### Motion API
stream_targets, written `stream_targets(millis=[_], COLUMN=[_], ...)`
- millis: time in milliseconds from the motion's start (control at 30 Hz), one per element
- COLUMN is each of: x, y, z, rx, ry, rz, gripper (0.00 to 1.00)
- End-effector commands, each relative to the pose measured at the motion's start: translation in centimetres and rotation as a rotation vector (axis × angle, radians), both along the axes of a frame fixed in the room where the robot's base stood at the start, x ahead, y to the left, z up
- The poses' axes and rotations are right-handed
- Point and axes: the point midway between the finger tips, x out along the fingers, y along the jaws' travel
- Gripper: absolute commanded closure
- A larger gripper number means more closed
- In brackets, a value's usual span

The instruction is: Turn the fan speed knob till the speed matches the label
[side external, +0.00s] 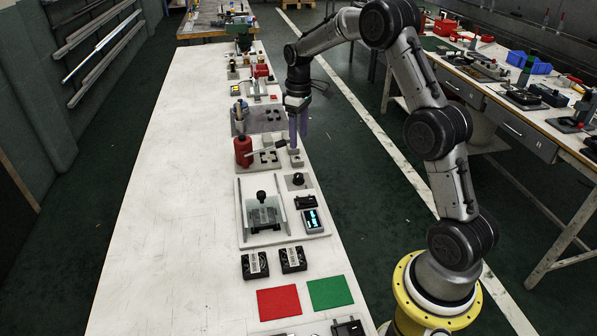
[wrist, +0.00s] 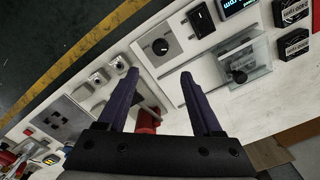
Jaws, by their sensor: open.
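The black round knob (side external: 298,180) stands on a grey square plate on the white fixture board (side external: 285,239). In the wrist view the knob (wrist: 161,46) shows a pale pointer mark, beyond my fingertips. A small lit display (side external: 312,221) sits on the same board; it is cut off at the top of the wrist view (wrist: 237,6), and its reading is too small to tell. My gripper (wrist: 159,76) is open and empty, above the table behind the knob.
A clear-walled unit with a black ball-topped handle (side external: 262,196) stands left of the knob. A black switch part (side external: 306,202) lies between knob and display. A red cylinder (side external: 243,151) and grey blocks (side external: 295,158) stand behind. The table's left half is clear.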

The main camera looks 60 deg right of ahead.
Motion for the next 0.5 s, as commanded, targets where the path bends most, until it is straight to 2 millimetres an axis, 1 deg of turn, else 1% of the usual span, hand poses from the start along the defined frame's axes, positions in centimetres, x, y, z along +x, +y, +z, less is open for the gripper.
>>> stream_targets(millis=[167,500], x=[-0.1,-0.1], y=[0.1,0.2], z=[-2.6,-9.2], rx=[0.001,0.002], ry=[0.004,0.003], rz=[0.001,0.001], gripper=[0.33,0.33])
